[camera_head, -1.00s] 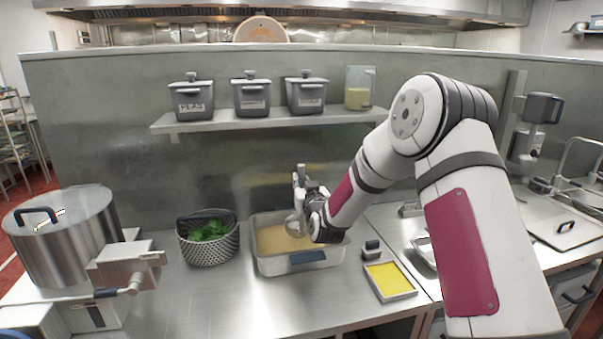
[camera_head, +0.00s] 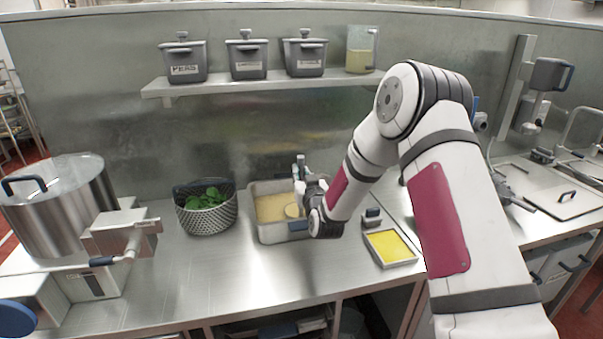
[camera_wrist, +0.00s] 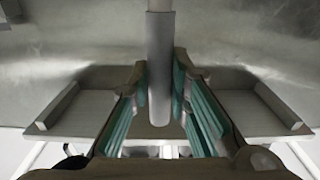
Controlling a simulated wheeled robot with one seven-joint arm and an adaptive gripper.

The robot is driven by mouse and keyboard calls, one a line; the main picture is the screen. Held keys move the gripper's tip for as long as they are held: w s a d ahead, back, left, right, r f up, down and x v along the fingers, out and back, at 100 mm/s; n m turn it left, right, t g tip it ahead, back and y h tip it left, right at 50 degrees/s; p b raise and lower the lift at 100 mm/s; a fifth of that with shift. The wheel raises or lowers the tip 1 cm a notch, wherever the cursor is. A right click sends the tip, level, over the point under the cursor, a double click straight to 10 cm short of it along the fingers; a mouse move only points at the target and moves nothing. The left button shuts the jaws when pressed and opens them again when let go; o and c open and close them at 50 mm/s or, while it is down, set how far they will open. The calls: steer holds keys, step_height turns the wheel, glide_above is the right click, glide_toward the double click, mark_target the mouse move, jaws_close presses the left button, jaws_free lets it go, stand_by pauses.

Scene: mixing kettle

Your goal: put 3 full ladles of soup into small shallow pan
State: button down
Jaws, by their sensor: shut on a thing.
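My gripper (camera_head: 303,182) is shut on the grey handle of a ladle; the handle (camera_wrist: 160,75) stands between the teal-padded fingers in the wrist view. The ladle's round bowl (camera_head: 293,210) shows pale soup colour, over or in the right part of a deep rectangular steel pan (camera_head: 262,238) of pale yellow soup. Whether the bowl is clear of the soup I cannot tell. A small shallow pan (camera_head: 392,263) with bright yellow contents sits on the counter to the right of the soup pan. My wrist hides part of the soup pan's right side.
A perforated basket (camera_head: 207,222) of green leaves stands left of the soup pan. A large lidded kettle (camera_head: 60,207) is at far left. A small dark-topped container (camera_head: 372,219) stands behind the shallow pan. A shelf (camera_head: 250,84) with lidded tubs runs above. The front counter is clear.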

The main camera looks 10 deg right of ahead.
steer(key=shift+r, duration=0.2)
stand_by(0.4)
step_height(320, 180, up, 13)
steer(key=p, duration=0.3)
steer(key=shift+p, duration=0.3)
stand_by(1.0)
